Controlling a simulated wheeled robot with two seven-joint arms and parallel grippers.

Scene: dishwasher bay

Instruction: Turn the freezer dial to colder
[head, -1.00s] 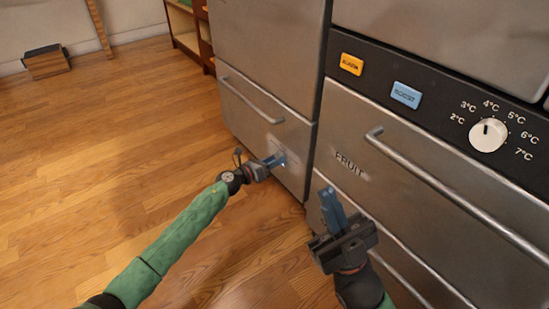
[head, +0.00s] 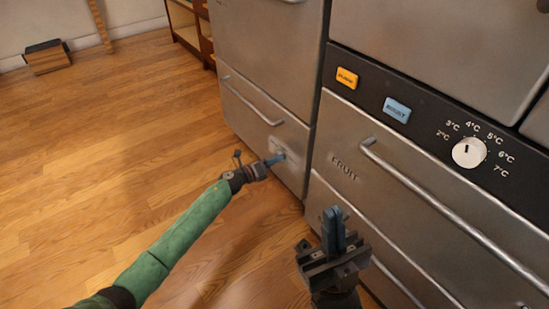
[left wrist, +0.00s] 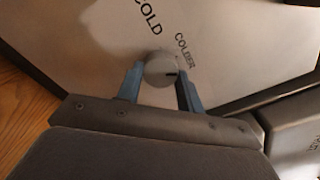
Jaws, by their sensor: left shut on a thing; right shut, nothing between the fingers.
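The freezer dial (left wrist: 160,68) is a small round grey knob on a pale drawer front, seen in the left wrist view. The words COLD and COLDER stand beyond it. Its dark mark points to the right side of that picture, toward a finger and below the word COLDER. My left gripper (left wrist: 161,88) has its blue fingers shut on the dial, one on each side. In the head view my left gripper (head: 275,160) is against the low left drawer, and the dial is too small to make out there. My right gripper (head: 333,228) is shut and empty in front of the FRUIT drawer.
A white temperature dial (head: 468,153), marked from 2°C to 7°C, sits on the black panel at right. An orange button (head: 346,78) and a blue button (head: 397,109) are beside it. The FRUIT drawer handle (head: 440,205) juts out near my right arm.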

